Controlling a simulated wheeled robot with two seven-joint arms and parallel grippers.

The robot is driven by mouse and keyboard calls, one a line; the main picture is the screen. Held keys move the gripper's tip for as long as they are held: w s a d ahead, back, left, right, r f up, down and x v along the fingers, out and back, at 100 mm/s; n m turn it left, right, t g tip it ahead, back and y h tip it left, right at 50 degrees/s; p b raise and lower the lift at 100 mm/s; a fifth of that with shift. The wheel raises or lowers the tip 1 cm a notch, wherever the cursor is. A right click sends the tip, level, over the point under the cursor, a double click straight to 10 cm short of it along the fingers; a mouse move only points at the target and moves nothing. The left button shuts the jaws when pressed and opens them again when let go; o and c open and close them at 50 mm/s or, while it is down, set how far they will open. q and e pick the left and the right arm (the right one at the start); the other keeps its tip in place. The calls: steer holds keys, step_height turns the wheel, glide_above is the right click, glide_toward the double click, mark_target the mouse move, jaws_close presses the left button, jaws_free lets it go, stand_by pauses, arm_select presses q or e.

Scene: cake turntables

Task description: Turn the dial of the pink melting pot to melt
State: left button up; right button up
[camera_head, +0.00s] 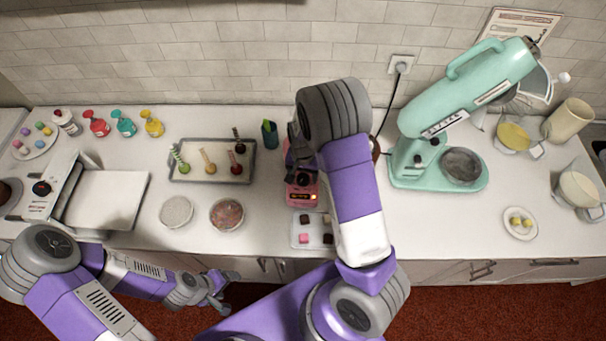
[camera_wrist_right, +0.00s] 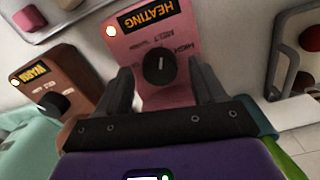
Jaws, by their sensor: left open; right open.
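The pink melting pot (camera_head: 302,196) stands on the counter, partly hidden behind my right arm. In the right wrist view its pink front panel (camera_wrist_right: 128,42) appears upside down, with a lit display reading HEATING (camera_wrist_right: 146,15). Its black round dial (camera_wrist_right: 159,66) has a pale pointer mark; small labels surround it, and the setting is hard to read. My right gripper (camera_wrist_right: 161,70) is open, its two fingers on either side of the dial; contact cannot be told. My left gripper (camera_head: 219,290) is open and empty, low in front of the counter edge.
A brown pot with a WARM display (camera_wrist_right: 36,72) stands beside the pink one. A small tray of cubes (camera_head: 302,240) lies in front. A tray of dipped treats (camera_head: 212,176) is left; a mint mixer (camera_head: 440,130) is right.

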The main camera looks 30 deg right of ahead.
mark_target(303, 178)
step_height(303, 178, up, 7)
steer(key=shift+r, duration=0.1)
steer(key=shift+s, duration=0.1)
stand_by(0.6)
